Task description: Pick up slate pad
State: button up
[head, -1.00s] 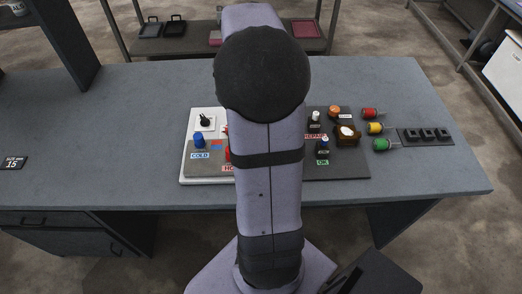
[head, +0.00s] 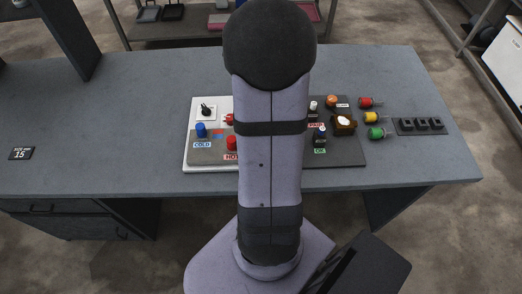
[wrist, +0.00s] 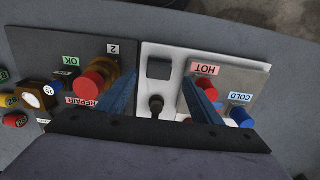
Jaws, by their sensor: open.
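A small dark slate-coloured square pad (wrist: 159,68) lies on a white board (wrist: 180,50) in the wrist view; I take it to be the slate pad. My gripper (wrist: 161,77) is open, its two blue fingers to the left and right of the pad in the picture. Nothing is held between them. Whether the fingertips touch the board cannot be told. In the head view the pad and my gripper are hidden behind my arm, while the white board (head: 186,160) shows to the arm's left.
Close to the fingers are a red knob (wrist: 89,84), a black toggle (wrist: 155,104) and the HOT label (wrist: 205,70). A blue knob (head: 201,130) stands on the left. A dark board (head: 350,158), coloured plugs (head: 370,118) and a socket strip (head: 420,126) are to the right.

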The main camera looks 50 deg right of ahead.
jog(key=shift+s+a+f+p, duration=0.15)
jog(key=shift+f+p, duration=0.25)
jog(key=shift+f, duration=0.25)
jog(key=shift+f+p, duration=0.45)
jog(key=shift+f, duration=1.5)
jog(key=c, duration=1.1)
